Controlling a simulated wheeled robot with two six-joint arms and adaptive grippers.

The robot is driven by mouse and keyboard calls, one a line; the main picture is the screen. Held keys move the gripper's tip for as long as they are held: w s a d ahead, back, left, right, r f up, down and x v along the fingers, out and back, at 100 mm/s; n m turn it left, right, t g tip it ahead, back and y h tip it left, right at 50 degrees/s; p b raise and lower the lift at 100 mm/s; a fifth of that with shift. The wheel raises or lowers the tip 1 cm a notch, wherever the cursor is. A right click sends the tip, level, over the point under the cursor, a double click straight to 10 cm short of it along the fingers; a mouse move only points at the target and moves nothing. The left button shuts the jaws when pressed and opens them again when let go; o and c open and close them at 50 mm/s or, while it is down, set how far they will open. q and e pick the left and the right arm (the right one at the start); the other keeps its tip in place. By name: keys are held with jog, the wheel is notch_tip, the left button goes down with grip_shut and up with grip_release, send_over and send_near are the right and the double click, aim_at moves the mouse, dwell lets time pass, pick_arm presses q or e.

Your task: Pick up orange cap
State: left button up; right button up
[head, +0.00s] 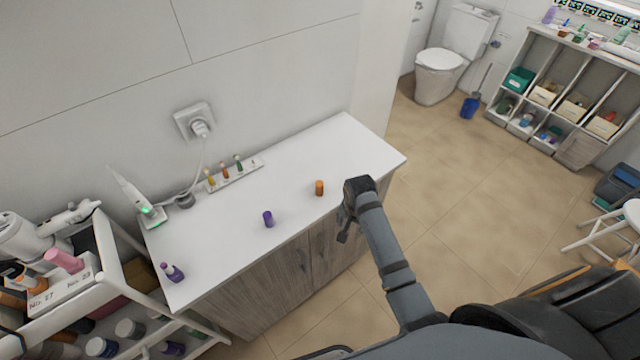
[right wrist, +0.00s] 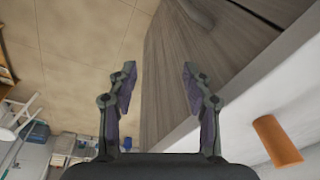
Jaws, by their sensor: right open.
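The orange cap (head: 319,188) stands on the white counter top (head: 325,150) near its front edge. It also shows at the lower right of the right wrist view (right wrist: 277,141). My right gripper (head: 345,222) is just right of the cap in the head view, at the counter's front edge. In the right wrist view its two fingers (right wrist: 156,88) are spread apart with nothing between them, facing the wooden cabinet front. The cap lies outside the fingers, to their right in that view. My left gripper does not show.
A purple cap (head: 268,219) stands left of the orange cap, and a purple bottle (head: 172,272) stands at the counter's left end. A tray with small bottles (head: 233,173) lies by the wall. A cart (head: 75,285) stands at left. The counter's right end is clear.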

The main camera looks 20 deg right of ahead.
notch_tip(320, 180, up, 5)
notch_tip(320, 180, up, 12)
jog(key=m+g, duration=0.2)
jog(key=m, duration=0.8)
send_over(320, 183)
jog(key=shift+a+f+y, duration=0.2)
jog(key=shift+a+y, duration=0.05)
jog(key=shift+y, duration=0.05)
jog(key=shift+f+p, duration=0.9)
jog(key=shift+f, duration=1.75)
jog(key=shift+d+f+p, duration=0.15)
jog(key=shift+f+p, duration=0.2)
jog(key=f, duration=0.2)
jog(key=f+p, duration=0.1)
jog(key=f, duration=0.1)
jog(key=shift+d+f, duration=0.2)
jog(key=shift+f, duration=0.05)
jog(key=c, duration=0.8)
